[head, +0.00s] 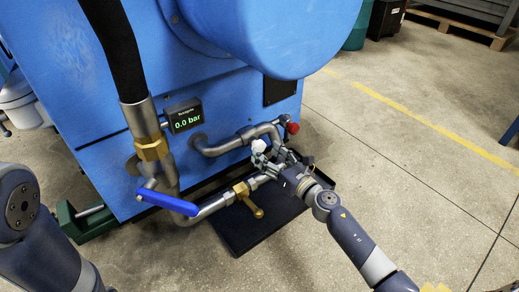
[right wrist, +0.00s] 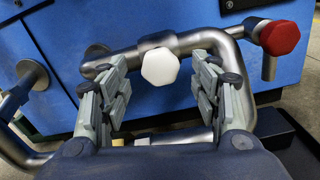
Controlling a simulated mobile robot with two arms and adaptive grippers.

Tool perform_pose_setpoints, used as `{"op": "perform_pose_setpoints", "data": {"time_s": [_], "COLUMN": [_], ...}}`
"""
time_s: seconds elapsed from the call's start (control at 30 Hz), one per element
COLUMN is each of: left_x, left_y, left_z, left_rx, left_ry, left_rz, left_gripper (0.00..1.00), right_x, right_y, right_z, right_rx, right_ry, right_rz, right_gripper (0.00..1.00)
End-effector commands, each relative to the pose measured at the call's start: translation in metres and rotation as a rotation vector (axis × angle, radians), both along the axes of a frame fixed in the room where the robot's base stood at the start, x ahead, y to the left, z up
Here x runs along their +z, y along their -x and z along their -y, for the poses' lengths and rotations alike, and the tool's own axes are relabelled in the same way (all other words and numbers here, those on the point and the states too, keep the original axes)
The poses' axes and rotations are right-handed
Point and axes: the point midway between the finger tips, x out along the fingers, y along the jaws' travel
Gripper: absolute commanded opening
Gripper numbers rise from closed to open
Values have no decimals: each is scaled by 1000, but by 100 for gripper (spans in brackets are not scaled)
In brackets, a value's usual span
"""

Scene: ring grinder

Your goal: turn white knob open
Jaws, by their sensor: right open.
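The white knob (right wrist: 160,66) is a faceted white cap on a steel pipe, in the upper middle of the right wrist view. In the head view the white knob (head: 259,146) shows just at the tips of my right gripper. My right gripper (right wrist: 160,88) is open, with one finger on each side below the knob, and a gap shows between each finger and the knob. In the head view my right gripper (head: 274,157) reaches in from the lower right. My left gripper is out of view; only part of my left arm shows at lower left.
A red knob (right wrist: 279,38) sits to the right of the white one; it shows in the head view (head: 292,128). A black tray (head: 243,236) lies below. Floor to the right is clear.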

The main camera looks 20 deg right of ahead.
Motion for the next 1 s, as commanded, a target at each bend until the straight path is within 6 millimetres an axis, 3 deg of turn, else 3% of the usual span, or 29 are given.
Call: {"op": "perform_pose_setpoints", "data": {"time_s": [0.1, 0.3, 0.67, 0.7, 0.9, 1.0], "left_x": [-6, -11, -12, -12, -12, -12], "left_y": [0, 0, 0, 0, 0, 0], "left_z": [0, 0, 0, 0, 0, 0], "left_rx": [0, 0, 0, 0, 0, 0], "left_ry": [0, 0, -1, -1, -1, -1], "left_rz": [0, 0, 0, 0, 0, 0], "left_gripper": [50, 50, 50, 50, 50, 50], "right_x": [-1, -1, 0, 0, 0, 0], "right_y": [-20, -39, -44, -44, -43, -43], "right_z": [-7, -13, -16, -16, -16, -16], "right_rx": [0, -1, -1, -1, -1, -1], "right_ry": [0, 1, 0, 0, 0, 0], "right_rz": [2, 0, -1, 0, 0, 0], "right_gripper": [58, 58, 58, 55, 13, 13]}}
